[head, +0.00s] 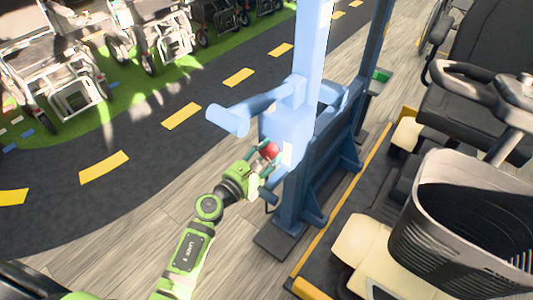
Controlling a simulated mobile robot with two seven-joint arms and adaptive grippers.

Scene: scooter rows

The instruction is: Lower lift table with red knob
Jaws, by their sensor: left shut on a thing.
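The lift table shows as a blue frame with a light blue column (312,55) and a side handle (230,119). A red knob (270,150) sits low on the column's box. My left gripper (264,161) is at the red knob and shut on it; the green fingers partly hide where they meet it. My left arm comes up from the bottom of the head view. My right gripper is not in view.
A mobility scooter with a grey basket (465,225) and black seat stands close on the right, on a platform with a yellow edge (345,208). Wheelchairs (60,85) stand at the upper left. Wooden floor and a dark lane with yellow dashes (104,167) are clear to the left.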

